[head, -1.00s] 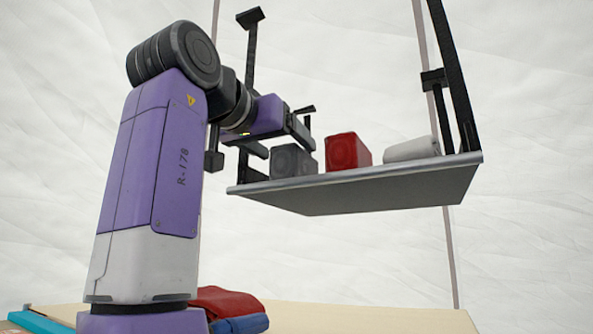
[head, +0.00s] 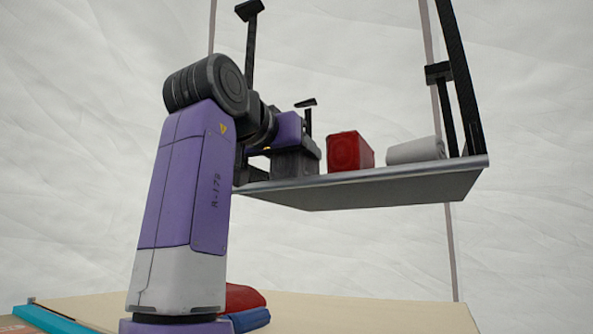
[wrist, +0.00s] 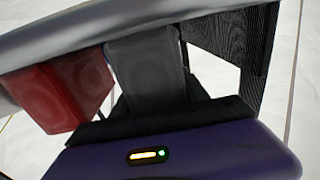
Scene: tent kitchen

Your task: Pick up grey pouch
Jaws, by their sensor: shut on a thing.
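The grey pouch (head: 296,162) stands on the hanging shelf (head: 380,186), left of a red pouch. My gripper (head: 285,150) is at the pouch, its far parts partly hidden behind the wrist and pouch. In the wrist view the grey pouch (wrist: 147,72) fills the space just beyond the dark gripper edge, and my gripper (wrist: 150,112) is shut on it. The fingertips are not clearly seen. The pouch looks upright and at shelf level; I cannot tell whether it is clear of the surface.
The red pouch (head: 350,151) stands close to the right of the grey one. A white roll (head: 415,150) lies farther right. Black straps (head: 460,80) hold the shelf. Below, a table (head: 360,315) bears a red item (head: 243,297) and a blue item (head: 250,319).

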